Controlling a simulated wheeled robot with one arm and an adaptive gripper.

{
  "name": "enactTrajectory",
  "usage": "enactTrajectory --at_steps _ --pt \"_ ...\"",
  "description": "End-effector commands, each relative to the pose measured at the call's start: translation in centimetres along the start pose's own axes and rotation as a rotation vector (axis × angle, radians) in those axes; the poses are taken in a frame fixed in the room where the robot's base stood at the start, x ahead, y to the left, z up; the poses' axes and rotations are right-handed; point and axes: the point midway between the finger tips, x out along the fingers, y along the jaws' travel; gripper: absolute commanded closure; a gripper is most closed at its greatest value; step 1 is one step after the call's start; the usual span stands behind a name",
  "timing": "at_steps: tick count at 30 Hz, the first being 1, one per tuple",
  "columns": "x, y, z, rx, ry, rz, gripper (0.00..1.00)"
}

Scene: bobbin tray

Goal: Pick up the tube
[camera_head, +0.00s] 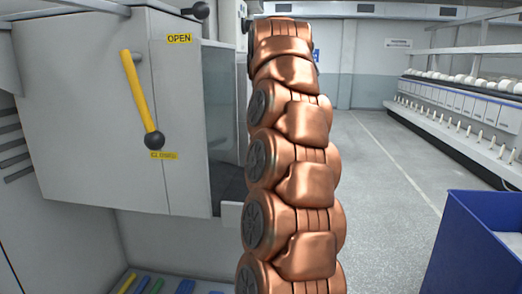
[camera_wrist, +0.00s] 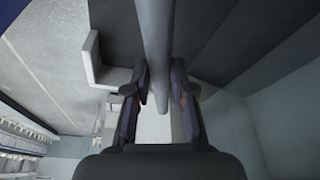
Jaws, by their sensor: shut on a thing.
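In the wrist view a long, smooth grey tube (camera_wrist: 154,40) runs from the top edge down between the two dark fingers of my gripper (camera_wrist: 158,85). The fingers are shut on the tube, one on each side. The tube's lower end shows between the fingers, and its other end runs out of the picture. In the head view my copper-coloured arm fills the middle; the gripper and the tube cannot be seen there.
A white cabinet (camera_head: 90,110) with a yellow lever (camera_head: 138,92) stands at left, with a dark recess (camera_head: 222,100) beside it. Coloured pieces (camera_head: 155,285) lie low at left. A blue bin (camera_head: 480,240) is at lower right. A long bobbin machine (camera_head: 460,108) stands beyond open floor (camera_head: 385,165).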

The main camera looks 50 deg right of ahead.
Motion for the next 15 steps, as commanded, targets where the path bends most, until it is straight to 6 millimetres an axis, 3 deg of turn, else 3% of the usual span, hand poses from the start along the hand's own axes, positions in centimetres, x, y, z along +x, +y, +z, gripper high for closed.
enactTrajectory --at_steps 15 --pt "-1.4 12.8 4.4 0.008 0.002 0.001 1.0"
